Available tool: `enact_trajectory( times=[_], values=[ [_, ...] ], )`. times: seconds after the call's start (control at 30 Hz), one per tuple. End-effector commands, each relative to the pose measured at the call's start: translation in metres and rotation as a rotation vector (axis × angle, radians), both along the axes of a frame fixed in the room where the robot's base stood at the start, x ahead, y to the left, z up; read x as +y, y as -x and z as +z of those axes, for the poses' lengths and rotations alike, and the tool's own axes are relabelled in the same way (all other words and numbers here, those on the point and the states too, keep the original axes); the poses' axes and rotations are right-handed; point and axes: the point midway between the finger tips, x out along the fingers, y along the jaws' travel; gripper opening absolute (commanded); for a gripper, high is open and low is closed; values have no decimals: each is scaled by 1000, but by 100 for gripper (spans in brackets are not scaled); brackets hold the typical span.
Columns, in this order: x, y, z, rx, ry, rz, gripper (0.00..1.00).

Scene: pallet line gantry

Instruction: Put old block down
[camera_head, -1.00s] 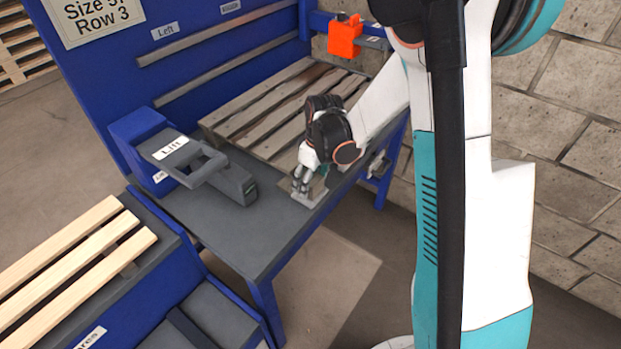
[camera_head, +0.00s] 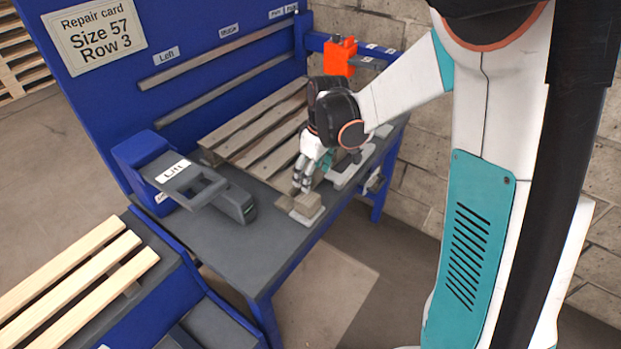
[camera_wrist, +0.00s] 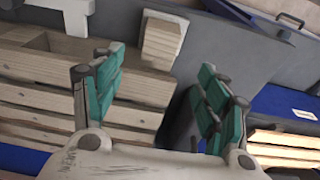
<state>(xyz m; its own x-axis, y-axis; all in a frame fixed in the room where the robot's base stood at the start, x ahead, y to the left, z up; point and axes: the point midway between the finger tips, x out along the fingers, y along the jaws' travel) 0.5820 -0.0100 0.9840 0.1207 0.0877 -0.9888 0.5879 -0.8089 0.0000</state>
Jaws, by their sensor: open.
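The old block (camera_head: 308,205) is a pale wooden block resting at the front edge of the grey bench, on what looks like a light pad. In the wrist view the block (camera_wrist: 163,38) lies ahead of my fingertips, apart from both. My gripper (camera_head: 302,180) is just behind and above the block in the head view. In the wrist view my gripper (camera_wrist: 158,70) has its two teal fingers spread wide with nothing between them. The worn pallet (camera_head: 262,130) lies on the bench behind, and its planks (camera_wrist: 40,115) show under the fingers in the wrist view.
A dark grey tool labelled "Lift" (camera_head: 200,188) stands left of the block. A pale fixture (camera_head: 350,170) lies to the right. An orange part (camera_head: 340,57) is on the blue frame. New slats (camera_head: 80,280) lie front left. The bench front (camera_head: 225,245) is clear.

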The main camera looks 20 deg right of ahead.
Motion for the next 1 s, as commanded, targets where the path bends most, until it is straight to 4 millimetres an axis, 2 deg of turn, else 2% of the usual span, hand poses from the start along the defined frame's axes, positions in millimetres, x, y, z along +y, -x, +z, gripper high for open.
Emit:
enact_trajectory(
  times=[0.17, 0.27, 0.6, 0.8, 1.0],
  values=[
    [0, 5, 15, -9, 1, -13, 68],
    [1, 15, 31, -31, 2, -48, 68],
    [6, 82, 103, -172, -10, -250, 68],
    [8, 126, 129, -259, -38, -367, 68],
    [9, 169, 142, -346, -77, -479, 68]
  ],
)
